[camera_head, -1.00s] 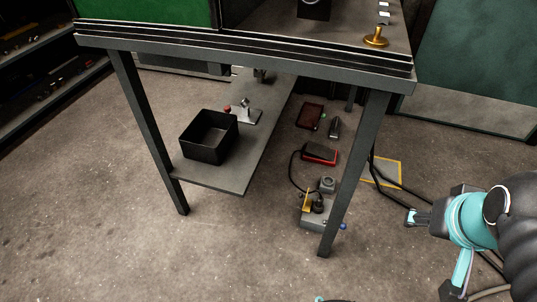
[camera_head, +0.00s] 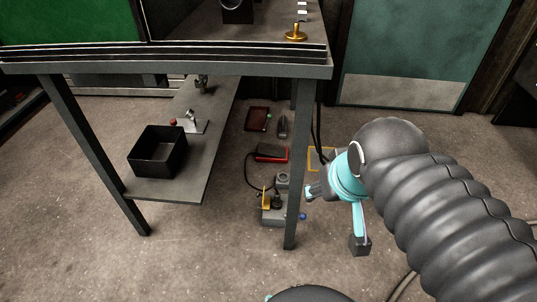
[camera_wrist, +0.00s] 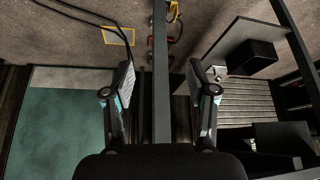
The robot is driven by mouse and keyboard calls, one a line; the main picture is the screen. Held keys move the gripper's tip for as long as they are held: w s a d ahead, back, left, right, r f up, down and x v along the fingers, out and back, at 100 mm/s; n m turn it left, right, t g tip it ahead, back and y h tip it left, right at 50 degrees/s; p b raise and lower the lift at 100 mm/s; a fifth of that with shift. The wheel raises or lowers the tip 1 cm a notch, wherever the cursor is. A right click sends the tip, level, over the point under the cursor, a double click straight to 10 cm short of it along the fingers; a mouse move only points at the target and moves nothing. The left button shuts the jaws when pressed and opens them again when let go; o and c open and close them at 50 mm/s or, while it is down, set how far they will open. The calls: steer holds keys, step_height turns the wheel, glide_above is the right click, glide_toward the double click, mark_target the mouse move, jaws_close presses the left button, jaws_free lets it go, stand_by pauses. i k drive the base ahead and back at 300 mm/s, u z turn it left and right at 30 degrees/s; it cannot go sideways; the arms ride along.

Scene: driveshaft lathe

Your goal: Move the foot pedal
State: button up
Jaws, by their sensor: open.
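The foot pedal (camera_head: 271,153), a red base with a dark top, lies on the floor under the bench, left of the right front leg (camera_head: 297,165). A black cable curves from it toward a grey box (camera_head: 275,214) with a yellow part. In the wrist view, red parts, seemingly the pedal's (camera_wrist: 172,40), show beside the leg, which partly blocks the view. My gripper (camera_head: 311,192) is just right of that leg in the head view. In the wrist view its two fingers (camera_wrist: 161,82) stand wide apart and empty, with the leg seen between them.
A yellow-outlined square (camera_head: 320,158) is on the floor right of the leg, near dark cables. A lower shelf (camera_head: 184,187) holds a black bin (camera_head: 157,152). A dark red tray-like item (camera_head: 257,119) lies behind the pedal. A green door (camera_head: 410,45) stands behind.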

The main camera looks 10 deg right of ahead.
mark_target(266, 153)
steer(key=z, duration=1.25)
steer(key=i, duration=2.7)
steer(key=u, duration=2.7)
